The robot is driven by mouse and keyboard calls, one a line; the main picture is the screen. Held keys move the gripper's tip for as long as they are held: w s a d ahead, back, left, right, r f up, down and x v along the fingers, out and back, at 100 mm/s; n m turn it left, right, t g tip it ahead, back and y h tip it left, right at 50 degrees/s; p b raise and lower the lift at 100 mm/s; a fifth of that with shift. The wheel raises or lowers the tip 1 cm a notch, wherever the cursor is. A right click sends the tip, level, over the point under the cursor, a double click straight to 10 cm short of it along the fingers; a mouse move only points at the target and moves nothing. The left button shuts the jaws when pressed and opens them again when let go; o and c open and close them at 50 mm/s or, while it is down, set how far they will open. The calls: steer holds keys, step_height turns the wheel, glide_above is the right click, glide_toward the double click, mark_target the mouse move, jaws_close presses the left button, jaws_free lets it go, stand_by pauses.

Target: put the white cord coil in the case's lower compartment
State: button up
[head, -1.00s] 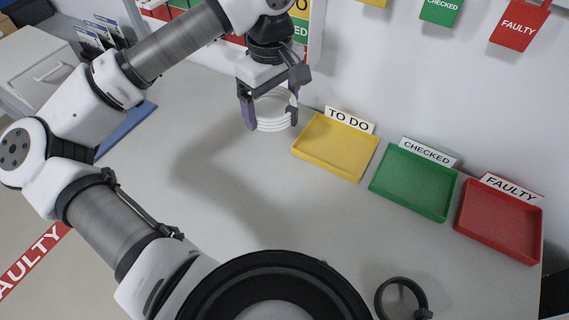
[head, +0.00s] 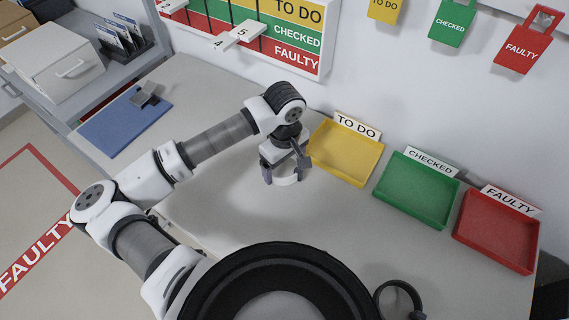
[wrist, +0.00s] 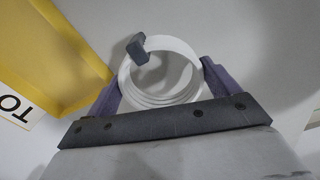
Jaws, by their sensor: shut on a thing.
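The white cord coil (wrist: 160,88) is a ring of several loops with a dark grey plug or clip at its top in the wrist view. My gripper (head: 284,178) is shut on the coil, with one purple finger on each side of it in the wrist view (wrist: 162,85). In the head view the white coil (head: 287,180) shows between the fingers, over the grey table in front of the yellow tray. I cannot tell its exact height above the table. I cannot make out the case or its lower compartment in these views.
A yellow TO DO tray (head: 345,153), a green CHECKED tray (head: 416,190) and a red FAULTY tray (head: 497,230) line the wall. A blue mat (head: 125,122) with a grey item lies at the left. A dark ring (head: 398,300) is near the front. The table's middle (head: 330,225) is clear.

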steer(key=shift+f, duration=0.8)
steer(key=shift+f+b, duration=0.2)
steer(key=shift+b, duration=0.1)
steer(key=o, duration=0.9)
steer(key=shift+r, duration=0.1)
